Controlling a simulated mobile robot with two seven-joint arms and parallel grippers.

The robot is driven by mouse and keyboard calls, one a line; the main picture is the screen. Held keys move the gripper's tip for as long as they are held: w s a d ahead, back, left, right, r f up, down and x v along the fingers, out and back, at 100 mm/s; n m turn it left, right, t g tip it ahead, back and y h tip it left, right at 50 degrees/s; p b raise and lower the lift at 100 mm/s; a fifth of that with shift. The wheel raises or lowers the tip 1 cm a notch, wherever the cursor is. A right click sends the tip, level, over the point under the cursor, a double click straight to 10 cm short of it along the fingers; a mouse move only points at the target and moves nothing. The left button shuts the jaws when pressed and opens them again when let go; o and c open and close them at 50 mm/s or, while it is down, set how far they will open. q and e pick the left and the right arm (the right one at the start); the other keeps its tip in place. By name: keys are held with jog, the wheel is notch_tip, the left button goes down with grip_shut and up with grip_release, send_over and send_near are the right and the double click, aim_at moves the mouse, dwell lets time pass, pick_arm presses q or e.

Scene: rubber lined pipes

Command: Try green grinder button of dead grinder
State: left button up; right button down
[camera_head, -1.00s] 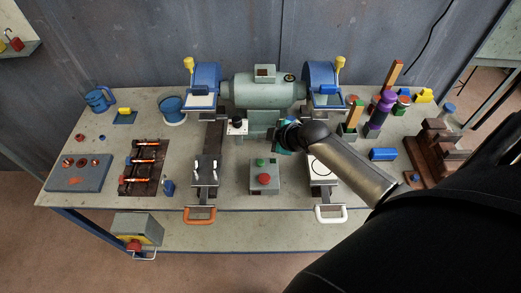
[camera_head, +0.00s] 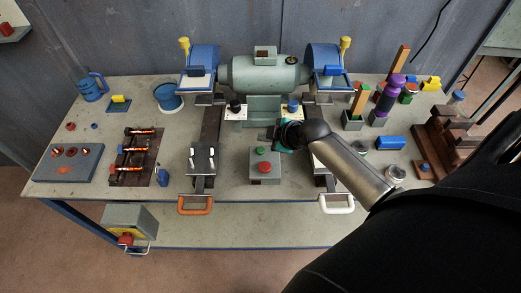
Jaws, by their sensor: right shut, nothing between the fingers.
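The green bench grinder (camera_head: 262,73) stands at the back middle of the table, with a wheel guard on each side. In front of it is a grey button box (camera_head: 265,179) with a small green button (camera_head: 261,150) at the back and a larger red button (camera_head: 265,167) nearer me. My right gripper (camera_head: 274,136) is shut and empty, just behind and right of the green button. It looks apart from the button, though its height is hard to judge. Its fingers are small and partly hidden by my wrist. My left gripper is not in view.
A black knob (camera_head: 235,108) and a blue knob (camera_head: 292,106) flank the grinder's base. Slides with an orange handle (camera_head: 195,211) and a white handle (camera_head: 337,210) lie either side of the button box. A blue block (camera_head: 390,143) lies right of my forearm.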

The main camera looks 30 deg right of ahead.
aim_at(264, 151)
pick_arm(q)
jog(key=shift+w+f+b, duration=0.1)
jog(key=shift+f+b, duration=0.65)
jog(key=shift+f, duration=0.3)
pick_arm(e)
jog(key=shift+f, duration=1.4)
jog(key=shift+f, duration=0.1)
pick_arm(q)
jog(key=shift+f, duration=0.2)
pick_arm(e)
jog(key=shift+f, duration=0.3)
pick_arm(q)
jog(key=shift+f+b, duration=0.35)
jog(key=shift+b, duration=0.15)
pick_arm(e)
jog(key=shift+f, duration=0.55)
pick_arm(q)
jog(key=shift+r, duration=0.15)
pick_arm(e)
jog(key=shift+r, duration=0.1)
pick_arm(q)
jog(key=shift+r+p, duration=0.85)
jog(key=shift+p, duration=0.15)
pick_arm(e)
jog(key=shift+r, duration=0.8)
